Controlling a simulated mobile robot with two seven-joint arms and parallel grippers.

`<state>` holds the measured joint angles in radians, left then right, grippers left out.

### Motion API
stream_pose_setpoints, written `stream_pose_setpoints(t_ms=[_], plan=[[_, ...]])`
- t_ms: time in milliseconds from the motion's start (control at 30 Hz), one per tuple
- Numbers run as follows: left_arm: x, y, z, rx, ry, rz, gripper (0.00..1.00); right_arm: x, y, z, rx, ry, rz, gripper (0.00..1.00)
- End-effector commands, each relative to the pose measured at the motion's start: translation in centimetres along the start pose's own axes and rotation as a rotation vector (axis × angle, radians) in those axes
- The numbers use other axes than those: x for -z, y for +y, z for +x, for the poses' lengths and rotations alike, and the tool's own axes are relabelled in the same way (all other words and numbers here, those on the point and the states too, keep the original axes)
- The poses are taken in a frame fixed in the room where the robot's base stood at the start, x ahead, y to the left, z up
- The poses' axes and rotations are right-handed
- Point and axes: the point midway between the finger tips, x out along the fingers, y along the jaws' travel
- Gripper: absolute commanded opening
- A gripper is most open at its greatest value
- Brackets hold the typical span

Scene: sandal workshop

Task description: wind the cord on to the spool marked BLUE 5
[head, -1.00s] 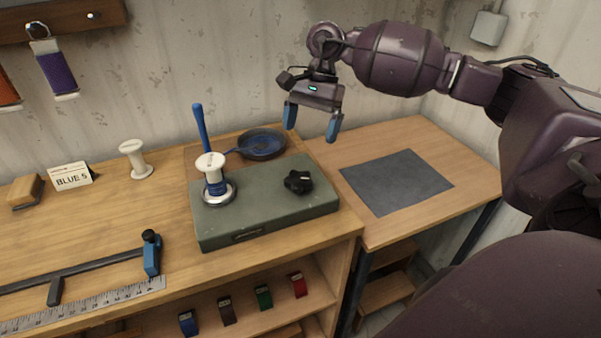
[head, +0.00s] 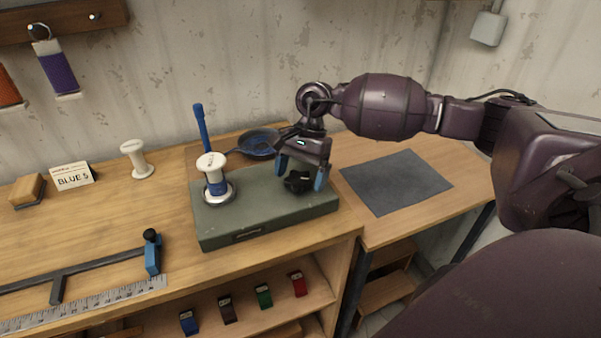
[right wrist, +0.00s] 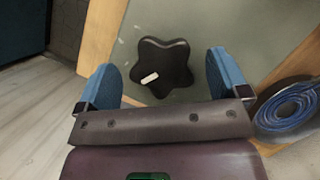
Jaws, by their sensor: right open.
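A white spool (head: 211,161) with some blue cord wound on it stands upright on a metal disc on the green winder box (head: 245,215). A blue cord (head: 235,151) runs from it to a coil in a dark dish (head: 259,144). A black star-shaped knob (head: 298,182) sits on the box's right part; it also shows in the right wrist view (right wrist: 163,66). My right gripper (head: 301,175) is open, its blue fingers on either side of the knob, with gaps. The BLUE 5 card (head: 72,176) stands at left beside an empty white spool (head: 137,158). My left gripper is out of view.
A blue rod (head: 201,128) stands behind the spool. A metal ruler (head: 90,304) and a dark bar with a blue slider (head: 152,254) lie at front left. A grey mat (head: 396,181) on the right table is bare.

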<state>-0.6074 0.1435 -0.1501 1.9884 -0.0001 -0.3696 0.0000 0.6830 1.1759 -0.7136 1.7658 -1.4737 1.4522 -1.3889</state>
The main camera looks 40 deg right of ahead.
Motion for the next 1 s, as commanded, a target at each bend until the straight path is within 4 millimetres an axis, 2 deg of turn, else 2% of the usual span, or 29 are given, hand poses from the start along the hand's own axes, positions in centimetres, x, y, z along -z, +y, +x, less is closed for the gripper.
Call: stream_pose_setpoints(t_ms=[167, 400, 500, 767, 1000], plan=[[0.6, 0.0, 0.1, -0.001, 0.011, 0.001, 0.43, 0.0, 0.0, 0.0, 0.000, 0.000, 0.000, 0.93], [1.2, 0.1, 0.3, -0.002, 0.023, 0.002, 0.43, 0.0, 0.0, 0.0, 0.000, 0.000, 0.000, 0.56], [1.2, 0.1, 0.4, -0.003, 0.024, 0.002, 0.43, 0.0, 0.0, -0.1, 0.000, 0.000, 0.000, 0.44], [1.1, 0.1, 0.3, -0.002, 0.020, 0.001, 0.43, 0.0, 0.0, -0.1, 0.013, 0.000, 0.030, 0.44], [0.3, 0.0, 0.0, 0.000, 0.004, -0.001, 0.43, 0.0, 0.1, -0.1, 0.063, 0.001, 0.149, 0.44]])
